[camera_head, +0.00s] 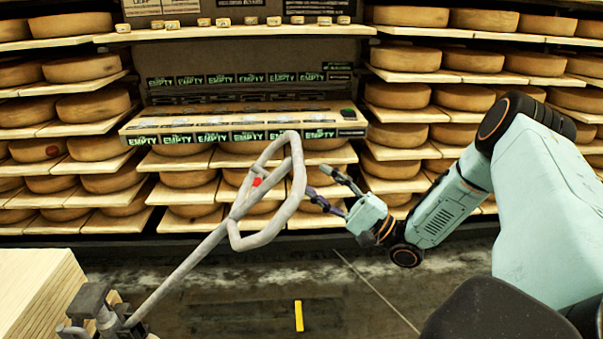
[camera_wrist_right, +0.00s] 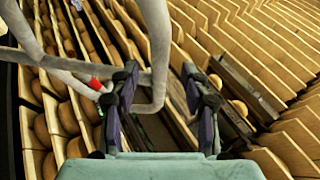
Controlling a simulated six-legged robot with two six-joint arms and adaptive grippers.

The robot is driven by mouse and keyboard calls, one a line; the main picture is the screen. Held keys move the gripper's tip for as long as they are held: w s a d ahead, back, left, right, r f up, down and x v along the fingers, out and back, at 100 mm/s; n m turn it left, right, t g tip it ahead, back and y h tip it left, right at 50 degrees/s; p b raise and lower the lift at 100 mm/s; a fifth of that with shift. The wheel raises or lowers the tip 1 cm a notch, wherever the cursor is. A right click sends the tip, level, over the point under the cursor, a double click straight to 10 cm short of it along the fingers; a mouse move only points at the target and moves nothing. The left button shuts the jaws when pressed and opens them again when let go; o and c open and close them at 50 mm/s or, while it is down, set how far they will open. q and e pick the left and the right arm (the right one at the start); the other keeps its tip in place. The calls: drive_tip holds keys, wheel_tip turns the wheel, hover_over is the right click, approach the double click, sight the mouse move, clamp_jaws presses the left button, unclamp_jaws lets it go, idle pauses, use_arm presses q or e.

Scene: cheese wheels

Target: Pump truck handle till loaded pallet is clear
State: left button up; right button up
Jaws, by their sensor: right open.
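The truck handle (camera_head: 298,180) is a grey looped bar with a red lever (camera_head: 257,182). Its shaft (camera_head: 180,270) slants up to the right from the dark truck base (camera_head: 100,312) at the lower left. My right gripper (camera_head: 316,182) is open, just right of the loop, with its fingers pointing at it. In the right wrist view the handle (camera_wrist_right: 157,45) shows at the left and between the open fingers (camera_wrist_right: 160,82); contact cannot be told. A pale wooden stack (camera_head: 35,290) stands at the left edge; whether it is the pallet's load is unclear. My left gripper is not in view.
Shelves of cheese wheels (camera_head: 90,105) fill the back on both sides. A central ledge (camera_head: 240,120) carries "EMPTY" labels. A yellow strip (camera_head: 299,315) lies on the dark floor (camera_head: 350,300), which is clear in the middle.

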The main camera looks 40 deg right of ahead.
sight(300, 168)
drive_tip(key=x, duration=0.5)
drive_tip(key=shift+w+a+b, duration=0.1)
drive_tip(key=shift+a+b, duration=0.05)
drive_tip(key=shift+b, duration=0.25)
drive_tip(key=shift+w+a+r, duration=0.1)
drive_tip(key=shift+w+r, duration=0.15)
drive_tip(key=shift+r, duration=0.05)
clamp_jaws()
